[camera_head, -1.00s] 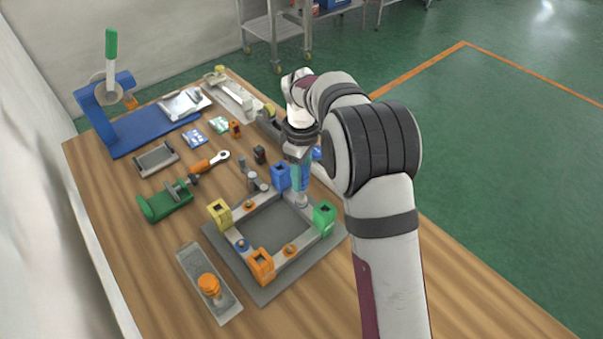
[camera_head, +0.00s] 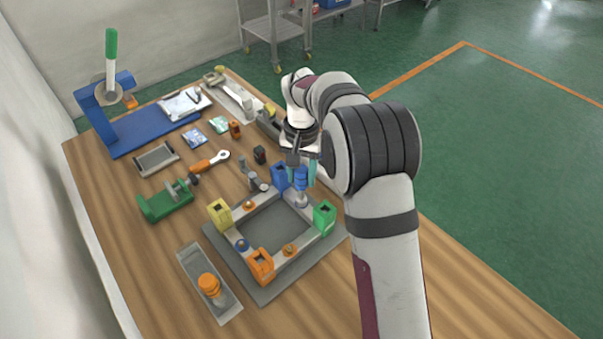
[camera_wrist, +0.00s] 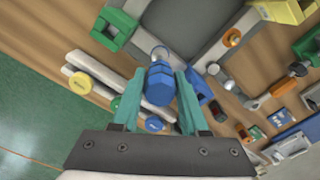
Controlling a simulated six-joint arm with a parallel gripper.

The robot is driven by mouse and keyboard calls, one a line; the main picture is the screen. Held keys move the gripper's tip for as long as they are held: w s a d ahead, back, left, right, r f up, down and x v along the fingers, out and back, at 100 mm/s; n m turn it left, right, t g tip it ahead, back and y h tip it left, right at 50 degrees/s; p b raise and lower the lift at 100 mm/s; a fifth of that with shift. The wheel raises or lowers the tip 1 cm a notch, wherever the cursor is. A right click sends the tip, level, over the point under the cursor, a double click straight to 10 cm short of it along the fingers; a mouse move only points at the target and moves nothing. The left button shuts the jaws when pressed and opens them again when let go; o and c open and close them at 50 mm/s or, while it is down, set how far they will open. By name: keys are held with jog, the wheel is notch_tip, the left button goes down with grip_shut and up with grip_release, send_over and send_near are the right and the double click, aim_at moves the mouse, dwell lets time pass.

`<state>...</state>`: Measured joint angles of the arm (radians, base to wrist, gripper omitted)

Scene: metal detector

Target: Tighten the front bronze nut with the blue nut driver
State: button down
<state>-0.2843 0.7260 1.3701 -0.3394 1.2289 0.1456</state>
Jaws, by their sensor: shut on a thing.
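The blue nut driver (camera_head: 301,180) stands about upright at the right side of the square grey frame (camera_head: 269,198), between its blue and green corner blocks. In the wrist view its blue hex handle (camera_wrist: 160,82) lies between the teal fingers of my gripper (camera_wrist: 158,98), with its metal end at the frame. My gripper (camera_head: 302,168) is shut on the driver. The front bronze nut (camera_head: 290,250) sits on the frame's front side, between the orange and green blocks, apart from the driver. Another bronze nut (camera_head: 249,205) sits on the back side.
Corner blocks stand up from the frame: yellow (camera_head: 219,213), blue (camera_head: 279,176), green (camera_head: 324,217) and orange (camera_head: 260,266). A grey tray with an orange part (camera_head: 209,285) lies at front left. A green vise (camera_head: 165,203) and an orange-handled ratchet (camera_head: 203,165) lie further left.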

jog(key=c, duration=0.6)
grip_release()
jog(key=shift+m, duration=0.5)
jog(key=shift+r, duration=3.75)
jog(key=s+d+r, duration=0.5)
jog(key=s, duration=0.4)
jog(key=s+d+f+m+y, duration=0.1)
jog(key=s+d, duration=0.1)
jog(key=s, duration=1)
jog(key=s+d+f+m, duration=0.1)
jog(key=s+d+f, duration=0.1)
jog(key=s, duration=1)
jog(key=shift+d+y, duration=0.4)
jog(key=shift+d, duration=0.1)
